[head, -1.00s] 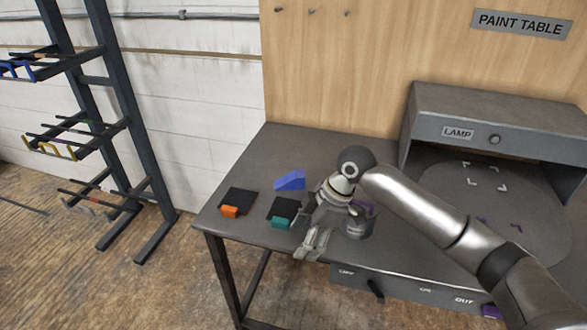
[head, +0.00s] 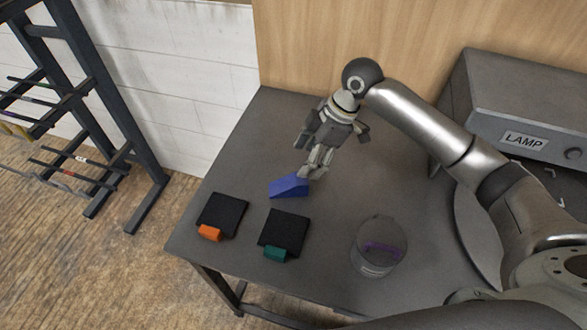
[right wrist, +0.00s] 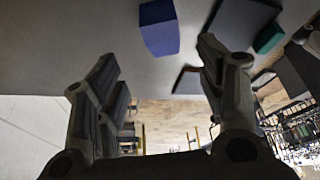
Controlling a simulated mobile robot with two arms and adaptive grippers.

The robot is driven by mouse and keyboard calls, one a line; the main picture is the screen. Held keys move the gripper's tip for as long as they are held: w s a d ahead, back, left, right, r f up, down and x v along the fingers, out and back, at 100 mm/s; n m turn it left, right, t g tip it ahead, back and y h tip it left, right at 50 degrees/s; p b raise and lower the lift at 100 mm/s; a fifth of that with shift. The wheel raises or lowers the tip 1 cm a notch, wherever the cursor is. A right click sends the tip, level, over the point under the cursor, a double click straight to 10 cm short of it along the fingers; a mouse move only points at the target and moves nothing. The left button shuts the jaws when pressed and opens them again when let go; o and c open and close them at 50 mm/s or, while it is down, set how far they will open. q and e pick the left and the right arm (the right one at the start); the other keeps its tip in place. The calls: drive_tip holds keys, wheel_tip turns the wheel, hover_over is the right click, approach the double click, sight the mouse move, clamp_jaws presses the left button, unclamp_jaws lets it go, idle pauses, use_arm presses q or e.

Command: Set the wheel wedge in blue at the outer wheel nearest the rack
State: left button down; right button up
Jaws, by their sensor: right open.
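The blue wedge (head: 289,187) lies on the grey table, behind and between two black pads. It also shows at the top of the right wrist view (right wrist: 159,28), beyond the fingertips. My right gripper (head: 314,172) points down just behind and to the right of the wedge, its fingers partly over the wedge's right end in the picture. In the right wrist view its fingers (right wrist: 158,62) stand wide apart with nothing between them. Whether it touches the wedge I cannot tell. The rack (head: 100,110) stands at the left. No wheels are recognisable. My left gripper is not in view.
One black pad (head: 225,212) has an orange block (head: 209,233); the other (head: 287,228) has a teal block (head: 275,254). A clear cup (head: 379,258) holding something purple stands to the right. The lamp box (head: 520,110) is at the back right. The table's left back is bare.

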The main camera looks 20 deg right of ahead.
sight(294, 179)
drive_tip(key=x, duration=0.4)
drive_tip(key=shift+s+r+p, duration=0.1)
drive_tip(key=shift+s+p, duration=0.25)
drive_tip(key=shift+a+f, duration=0.2)
drive_tip(key=shift+f, duration=0.1)
drive_tip(key=shift+w+f, duration=0.15)
drive_tip(key=shift+f, duration=0.1)
drive_tip(key=p+x, duration=0.2)
drive_tip(key=x, duration=0.2)
drive_tip(key=shift+w+a+f, duration=0.1)
drive_tip(key=shift+f, duration=0.2)
drive_tip(key=shift+a+f, duration=0.1)
drive_tip(key=shift+f, duration=0.1)
drive_tip(key=shift+c, duration=0.7)
drive_tip(key=c, duration=1)
drive_tip(key=shift+c, duration=0.7)
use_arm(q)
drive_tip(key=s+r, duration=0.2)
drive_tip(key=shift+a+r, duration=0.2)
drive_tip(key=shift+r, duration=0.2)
